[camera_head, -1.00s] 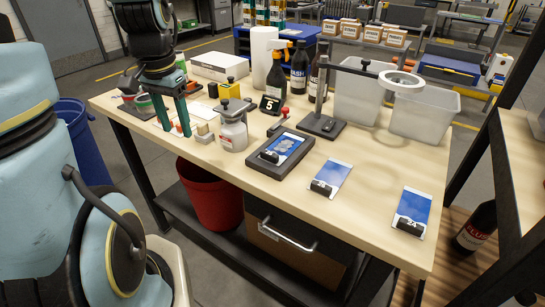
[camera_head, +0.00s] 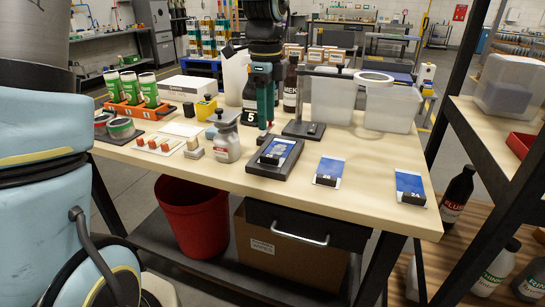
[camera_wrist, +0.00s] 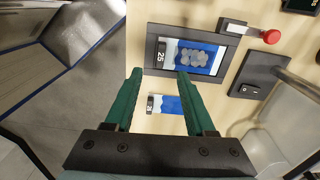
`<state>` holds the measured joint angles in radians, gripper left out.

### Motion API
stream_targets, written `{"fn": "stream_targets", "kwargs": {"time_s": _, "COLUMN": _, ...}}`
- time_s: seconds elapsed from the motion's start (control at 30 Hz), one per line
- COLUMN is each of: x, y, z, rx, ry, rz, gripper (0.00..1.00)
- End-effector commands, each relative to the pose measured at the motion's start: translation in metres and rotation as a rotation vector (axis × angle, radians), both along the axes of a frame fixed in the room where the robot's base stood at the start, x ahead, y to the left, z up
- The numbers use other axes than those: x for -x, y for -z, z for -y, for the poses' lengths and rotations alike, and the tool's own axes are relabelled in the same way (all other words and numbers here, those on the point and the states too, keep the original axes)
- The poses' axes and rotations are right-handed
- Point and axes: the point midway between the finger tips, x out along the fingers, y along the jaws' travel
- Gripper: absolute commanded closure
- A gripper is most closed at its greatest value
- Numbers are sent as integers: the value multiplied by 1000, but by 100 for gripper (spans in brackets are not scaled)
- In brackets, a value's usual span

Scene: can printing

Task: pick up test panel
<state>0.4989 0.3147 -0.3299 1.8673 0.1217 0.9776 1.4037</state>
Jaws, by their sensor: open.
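Three blue and white test panels show in the head view. One panel (camera_head: 277,152) lies in a dark frame (camera_head: 252,166); its dark clip reads 25 in the wrist view (camera_wrist: 196,57) and grey blotches cover part of it. A second panel (camera_head: 331,165), with a clip reading 26, lies bare on the table; it shows in the wrist view (camera_wrist: 169,105) between my fingers. A third panel (camera_head: 410,182), marked 24, lies near the right end. My gripper (camera_head: 265,124) is open and empty, pointing down above the table behind the framed panel. Its green fingers (camera_wrist: 158,74) show in the wrist view.
A dark stand (camera_head: 303,129) with a ring arm and clear bins (camera_head: 390,107) stand behind the panels. A grey sprayer-like bottle (camera_head: 226,143) is left of the frame. Dark bottles (camera_head: 291,87) stand behind. The table is clear around the two loose panels.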

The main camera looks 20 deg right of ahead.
Motion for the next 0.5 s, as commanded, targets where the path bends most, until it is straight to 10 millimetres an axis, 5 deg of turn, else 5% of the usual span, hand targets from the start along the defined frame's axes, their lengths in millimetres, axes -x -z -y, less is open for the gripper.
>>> {"fn": "stream_targets", "kwargs": {"time_s": 0.5, "x": 2, "y": 55, "z": 5, "rx": -3, "ry": 37, "rz": -3, "gripper": 45}}
